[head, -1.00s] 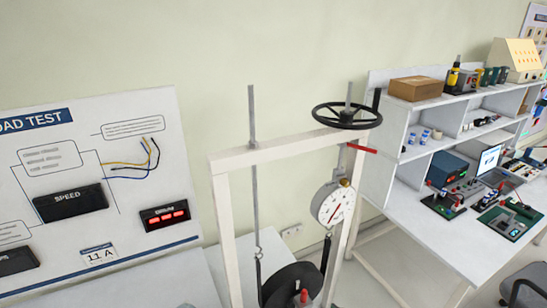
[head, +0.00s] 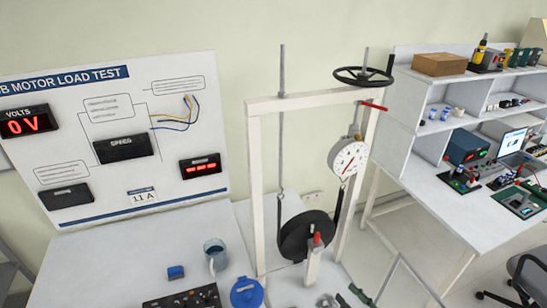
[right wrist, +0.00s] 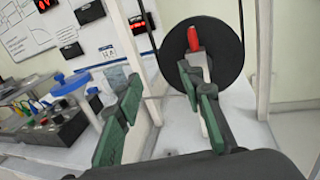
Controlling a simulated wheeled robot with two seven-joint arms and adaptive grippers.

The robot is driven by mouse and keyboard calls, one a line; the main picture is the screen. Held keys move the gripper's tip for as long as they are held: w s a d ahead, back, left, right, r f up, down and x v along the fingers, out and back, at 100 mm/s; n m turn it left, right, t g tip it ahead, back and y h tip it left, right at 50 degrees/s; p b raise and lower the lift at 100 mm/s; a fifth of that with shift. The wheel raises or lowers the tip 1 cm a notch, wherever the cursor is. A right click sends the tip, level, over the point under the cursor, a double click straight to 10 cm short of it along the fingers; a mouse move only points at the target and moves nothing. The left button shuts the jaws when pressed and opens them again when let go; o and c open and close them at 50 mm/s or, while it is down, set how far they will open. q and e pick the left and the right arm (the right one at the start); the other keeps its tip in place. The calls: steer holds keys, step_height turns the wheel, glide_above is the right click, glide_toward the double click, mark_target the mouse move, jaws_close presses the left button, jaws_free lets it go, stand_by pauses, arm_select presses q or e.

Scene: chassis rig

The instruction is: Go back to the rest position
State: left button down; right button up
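My right gripper (head: 350,298) shows at the bottom edge of the head view, in front of the white rig frame (head: 256,190). In the right wrist view (right wrist: 168,92) its two green fingers are spread wide with nothing between them. Beyond the fingers is the rig's black drum (head: 306,236), with a red-tipped upright (head: 317,240) in front of it; both show in the wrist view (right wrist: 229,65), where the right finger overlaps the upright's lower part. I cannot tell whether they touch. My left gripper is not in view.
A dial gauge (head: 349,158) hangs in the frame under a black handwheel (head: 363,76). A mug (head: 215,257), a blue-topped object (head: 246,292) and a control box (head: 185,299) stand on the left table. A white workbench (head: 440,220) is at right.

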steer(key=w+d+f+m+h, duration=0.1)
steer(key=d+f+m+h, duration=0.25)
steer(key=f+m, duration=0.45)
steer(key=w+d+f+m+h, duration=0.15)
steer(key=d+f+m, duration=0.35)
steer(key=f, duration=0.5)
steer(key=s+d+f+m+g+h, duration=0.25)
steer(key=s+f+m, duration=0.3)
steer(key=f, duration=0.55)
steer(key=s+d+f+m+g+h, duration=0.1)
steer(key=s+d+f+m+h, duration=0.2)
steer(key=f+m, duration=0.5)
steer(key=s+f+m+g, duration=0.6)
steer(key=s+f+m, duration=0.1)
steer(key=s+f, duration=1.2)
steer(key=s+a+f+m+g, duration=0.2)
steer(key=s+f+m, duration=0.2)
steer(key=s, duration=0.6)
steer(key=s+a+f+m+g, duration=0.2)
steer(key=s+f+m, duration=0.1)
steer(key=s, duration=0.7)
steer(key=shift+s+f+m+g, duration=0.35)
steer(key=shift+s+f, duration=0.05)
steer(key=shift+f, duration=0.05)
